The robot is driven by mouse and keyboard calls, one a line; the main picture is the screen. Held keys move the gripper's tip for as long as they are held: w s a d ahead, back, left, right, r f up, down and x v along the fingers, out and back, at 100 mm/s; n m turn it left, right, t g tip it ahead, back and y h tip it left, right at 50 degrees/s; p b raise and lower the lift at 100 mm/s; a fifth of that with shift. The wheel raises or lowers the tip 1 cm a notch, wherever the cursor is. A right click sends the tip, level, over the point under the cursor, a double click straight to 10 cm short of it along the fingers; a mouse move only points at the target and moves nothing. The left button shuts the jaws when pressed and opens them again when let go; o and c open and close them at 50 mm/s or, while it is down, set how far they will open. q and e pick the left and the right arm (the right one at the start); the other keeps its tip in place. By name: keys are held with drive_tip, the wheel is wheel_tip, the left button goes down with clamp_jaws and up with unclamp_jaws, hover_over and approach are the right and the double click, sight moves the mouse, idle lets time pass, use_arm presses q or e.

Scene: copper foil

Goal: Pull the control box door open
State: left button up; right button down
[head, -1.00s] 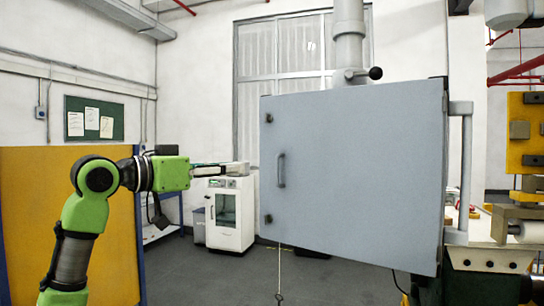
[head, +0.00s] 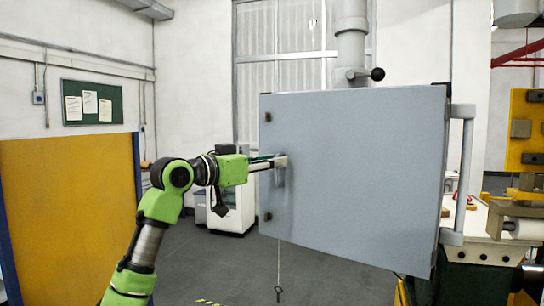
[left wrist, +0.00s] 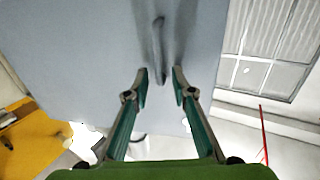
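The grey-blue control box door (head: 365,185) faces me and looks shut. Its handle (head: 280,177) is near the left edge, partly hidden by my left gripper (head: 282,162). In the left wrist view, the door (left wrist: 80,60) fills much of the picture and the handle (left wrist: 158,36) lies ahead, in line with the gap between the fingertips. My left gripper (left wrist: 161,77) is open there, with a finger on each side of that gap. I cannot tell whether the fingers touch the handle. My right gripper is not in view.
A yellow panel (head: 70,215) stands at the left and a white cabinet (head: 232,210) behind my left arm. A cord (head: 279,262) hangs below the door. A machine with a yellow plate (head: 525,140) is at the right. Floor (head: 320,280) below the door is clear.

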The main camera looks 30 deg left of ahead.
use_arm(q)
drive_tip(key=shift+w, duration=0.1)
clamp_jaws()
